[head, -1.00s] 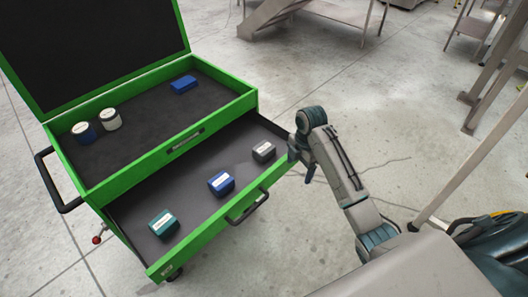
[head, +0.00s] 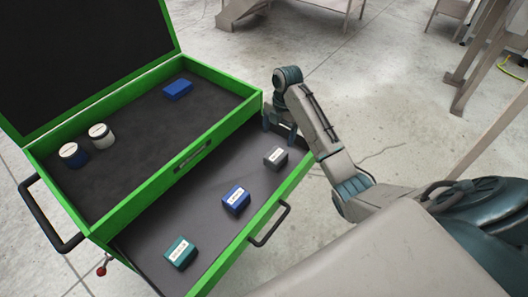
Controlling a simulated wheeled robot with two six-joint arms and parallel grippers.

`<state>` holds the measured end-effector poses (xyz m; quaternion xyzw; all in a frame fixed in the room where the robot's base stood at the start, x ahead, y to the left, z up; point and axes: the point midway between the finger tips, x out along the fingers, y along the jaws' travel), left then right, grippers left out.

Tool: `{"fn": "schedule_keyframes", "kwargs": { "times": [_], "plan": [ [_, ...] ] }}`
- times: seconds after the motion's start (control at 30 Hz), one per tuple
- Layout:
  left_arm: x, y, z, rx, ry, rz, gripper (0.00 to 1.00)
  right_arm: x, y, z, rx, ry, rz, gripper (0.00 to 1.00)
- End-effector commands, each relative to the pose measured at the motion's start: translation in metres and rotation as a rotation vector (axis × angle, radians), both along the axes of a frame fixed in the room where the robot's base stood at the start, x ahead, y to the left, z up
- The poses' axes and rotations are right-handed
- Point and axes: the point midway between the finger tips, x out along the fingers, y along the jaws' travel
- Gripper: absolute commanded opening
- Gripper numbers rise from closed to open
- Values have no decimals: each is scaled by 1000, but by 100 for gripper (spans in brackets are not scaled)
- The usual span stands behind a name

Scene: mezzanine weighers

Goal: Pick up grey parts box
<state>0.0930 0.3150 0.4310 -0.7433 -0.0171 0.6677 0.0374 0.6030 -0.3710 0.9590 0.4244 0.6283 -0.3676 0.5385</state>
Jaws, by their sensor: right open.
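The grey parts box (head: 276,157) is a small dark grey block with a white label. It lies in the open lower drawer (head: 228,172) of the green tool cart, near the drawer's right end. My right gripper (head: 280,132) is open and empty, its fingers pointing down above the drawer's far right part, just behind the grey box in the picture. They look apart from the box. My left gripper is not in view.
A blue box (head: 236,199) and a teal box (head: 180,252) lie in the same drawer. A black drawer handle (head: 270,226) sticks out in front.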

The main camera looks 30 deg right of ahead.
Motion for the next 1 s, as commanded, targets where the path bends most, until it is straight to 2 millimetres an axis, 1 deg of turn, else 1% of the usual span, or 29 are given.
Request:
{"fn": "schedule_keyframes", "kwargs": {
  "times": [0.17,0.37,0.5,0.57,0.67,0.8,0.9,1.0],
  "plan": [
    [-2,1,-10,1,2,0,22,-1,1,-11,0,1,-1,80],
    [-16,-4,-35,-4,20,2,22,-2,4,-36,0,0,0,80],
    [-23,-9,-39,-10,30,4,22,-4,7,-54,1,2,-1,80],
    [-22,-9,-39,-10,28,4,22,-4,8,-57,1,2,-1,80],
    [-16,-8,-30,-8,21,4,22,-6,8,-63,1,4,-2,80],
    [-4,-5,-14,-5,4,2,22,-9,9,-84,1,5,-1,80],
    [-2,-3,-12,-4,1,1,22,-9,11,-98,1,3,-1,80],
    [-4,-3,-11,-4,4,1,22,-9,12,-106,0,1,-1,80]
  ]
}}
